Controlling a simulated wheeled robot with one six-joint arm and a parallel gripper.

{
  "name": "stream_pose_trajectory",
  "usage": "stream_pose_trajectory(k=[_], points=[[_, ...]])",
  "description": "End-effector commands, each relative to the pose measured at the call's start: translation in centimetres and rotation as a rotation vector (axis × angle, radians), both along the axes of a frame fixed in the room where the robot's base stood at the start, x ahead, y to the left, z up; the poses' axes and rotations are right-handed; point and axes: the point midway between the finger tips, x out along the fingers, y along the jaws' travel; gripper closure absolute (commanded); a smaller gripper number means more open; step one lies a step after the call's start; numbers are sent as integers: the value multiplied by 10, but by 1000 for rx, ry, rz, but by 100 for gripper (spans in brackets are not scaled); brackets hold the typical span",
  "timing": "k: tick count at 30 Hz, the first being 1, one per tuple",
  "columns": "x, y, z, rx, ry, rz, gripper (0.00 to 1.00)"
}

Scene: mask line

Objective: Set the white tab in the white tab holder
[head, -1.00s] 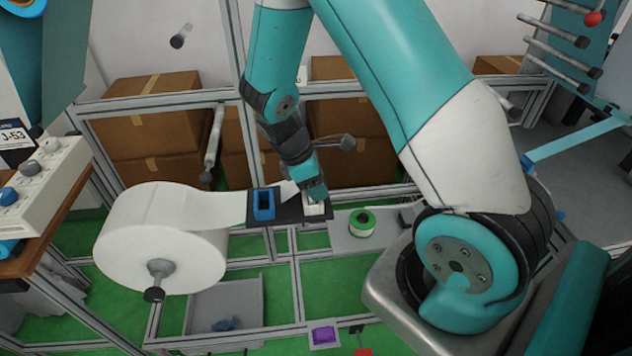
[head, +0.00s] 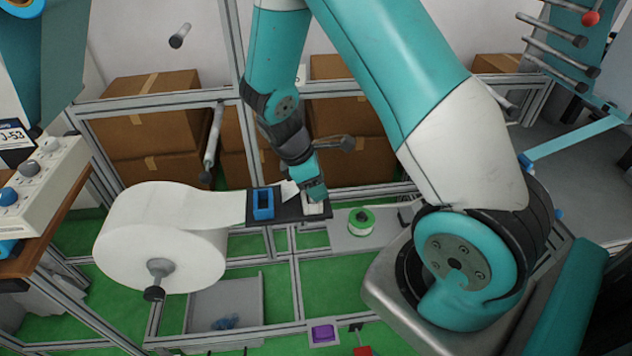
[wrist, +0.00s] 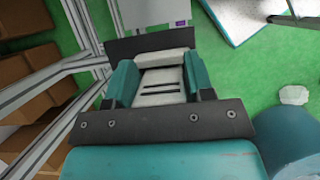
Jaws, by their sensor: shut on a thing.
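My gripper (head: 315,192) points down over the right end of a dark plate, at a small white holder (head: 314,208). In the wrist view my gripper (wrist: 162,82) has its two teal fingers closed on the sides of a white piece with two dark slots, which I take to be the white tab (wrist: 158,92). A white block edge (wrist: 165,60) shows just beyond it, over the dark plate (wrist: 125,47). Whether the tab sits inside the holder or only touches it, I cannot tell. The fingers hide most of both in the head view.
A blue holder (head: 263,203) stands on the plate to the left, with a white sheet running from a large roll (head: 165,240). A green-rimmed spool (head: 361,221) is to the right. Metal frame bars surround the plate. A grey bin (head: 225,305) lies below.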

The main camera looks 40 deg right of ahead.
Motion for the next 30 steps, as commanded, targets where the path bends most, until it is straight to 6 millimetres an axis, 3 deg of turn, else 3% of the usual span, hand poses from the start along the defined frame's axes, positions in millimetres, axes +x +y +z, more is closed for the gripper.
stream_pose_trajectory(k=[9,10,14,23,30], points=[[0,0,-3,0,0,0,75],[0,0,-3,0,0,0,49],[0,0,-3,0,0,0,22],[1,1,-2,0,-1,0,22],[9,12,29,1,-8,3,22]])
